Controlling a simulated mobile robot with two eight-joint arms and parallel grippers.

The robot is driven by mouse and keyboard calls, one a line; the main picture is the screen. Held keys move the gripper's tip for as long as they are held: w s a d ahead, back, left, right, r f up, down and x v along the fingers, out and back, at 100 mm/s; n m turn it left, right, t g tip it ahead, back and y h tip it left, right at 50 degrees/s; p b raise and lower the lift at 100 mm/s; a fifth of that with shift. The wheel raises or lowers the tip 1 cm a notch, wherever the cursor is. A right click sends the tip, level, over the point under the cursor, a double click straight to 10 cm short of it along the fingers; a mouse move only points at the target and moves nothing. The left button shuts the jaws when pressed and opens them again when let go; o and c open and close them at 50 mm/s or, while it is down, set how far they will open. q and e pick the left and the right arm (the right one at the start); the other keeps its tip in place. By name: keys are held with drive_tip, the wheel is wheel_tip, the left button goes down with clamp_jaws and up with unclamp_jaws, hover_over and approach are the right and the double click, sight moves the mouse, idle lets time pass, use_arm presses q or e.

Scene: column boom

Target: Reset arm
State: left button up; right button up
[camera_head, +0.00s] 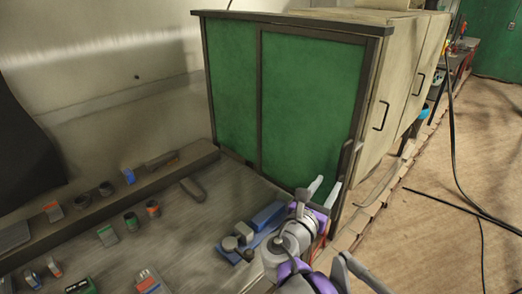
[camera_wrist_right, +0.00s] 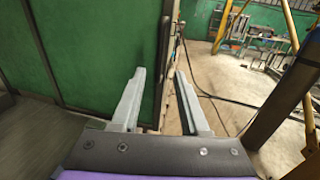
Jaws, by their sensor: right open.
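My right gripper (camera_head: 323,190) is at the lower middle of the head view, in front of the right edge of a green-panelled cabinet (camera_head: 310,100). Its two grey fingers also show in the right wrist view (camera_wrist_right: 158,100), spread apart with nothing between them. The cabinet's dark frame post stands beyond the fingers in that view. I cannot tell whether the fingers touch it. My left gripper is not in view.
A workbench (camera_head: 185,235) holds several small boxes and cans at the left. A blue tool (camera_head: 268,215) lies on it beside my right arm. Beige cabinets (camera_head: 395,80) with dark handles stand at the back right. Black cables (camera_head: 455,205) cross the otherwise open floor.

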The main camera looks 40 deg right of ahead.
drive_tip(key=a+f+m+y, duration=0.8)
drive_tip(key=a+f+m, duration=0.15)
drive_tip(key=f, duration=0.45)
drive_tip(key=a+f+m+y, duration=0.4)
drive_tip(key=a+m, duration=0.2)
drive_tip(key=a, duration=0.3)
drive_tip(key=s+a+f+m+y, duration=0.1)
drive_tip(key=a+f+m+y, duration=0.4)
drive_tip(key=a, duration=0.5)
drive_tip(key=shift+s+f+m, duration=0.15)
drive_tip(key=shift+s+m, duration=0.05)
drive_tip(key=shift+m, duration=0.15)
